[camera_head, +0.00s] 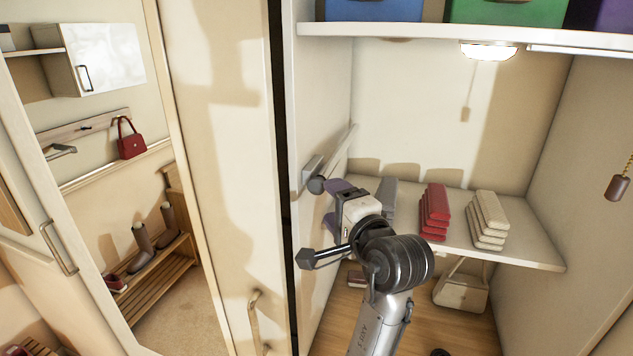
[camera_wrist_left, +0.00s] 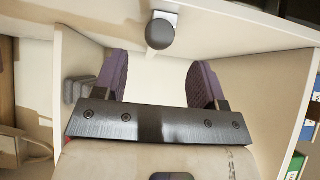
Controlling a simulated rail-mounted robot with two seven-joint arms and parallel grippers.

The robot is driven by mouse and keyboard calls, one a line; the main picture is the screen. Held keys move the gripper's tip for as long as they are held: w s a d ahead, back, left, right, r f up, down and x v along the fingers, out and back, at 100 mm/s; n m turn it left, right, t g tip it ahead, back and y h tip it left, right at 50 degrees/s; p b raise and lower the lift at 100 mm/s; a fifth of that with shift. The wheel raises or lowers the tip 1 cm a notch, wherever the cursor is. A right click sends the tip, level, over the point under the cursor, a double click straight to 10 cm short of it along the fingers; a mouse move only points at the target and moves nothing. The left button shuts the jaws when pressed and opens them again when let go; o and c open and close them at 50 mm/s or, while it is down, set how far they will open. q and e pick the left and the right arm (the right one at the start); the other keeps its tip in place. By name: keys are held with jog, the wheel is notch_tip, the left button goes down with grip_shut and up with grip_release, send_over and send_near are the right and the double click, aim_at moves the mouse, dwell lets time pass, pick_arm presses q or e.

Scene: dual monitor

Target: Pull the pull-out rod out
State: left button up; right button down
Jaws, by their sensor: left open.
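The pull-out rod (camera_head: 340,153) is a pale bar mounted along the inside of the closet's left wall, with a dark round knob at its near end. In the left wrist view the knob of the rod (camera_wrist_left: 160,32) shows just beyond my fingertips, roughly midway between them in the picture. My left gripper (camera_head: 331,204) is open and empty, its two purple-padded fingers below and close to the knob. The fingers also show spread apart in the left wrist view (camera_wrist_left: 159,68). They do not appear to touch the knob. My right gripper is in neither view.
A shelf (camera_head: 535,250) behind my left arm holds stacked red (camera_head: 435,210) and cream (camera_head: 488,220) folded items. A handbag (camera_head: 461,288) hangs or stands beneath it. Coloured boxes (camera_head: 505,12) sit on the upper shelf. A mirrored door (camera_head: 150,200) stands at left.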

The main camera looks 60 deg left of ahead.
aim_at(319, 188)
pick_arm(q)
jog(key=a+p, duration=0.1)
jog(key=a, duration=0.4)
jog(key=shift+a, duration=0.3)
jog(key=shift+w+a, duration=0.1)
jog(key=shift+a, duration=0.95)
jog(key=shift+c, duration=0.4)
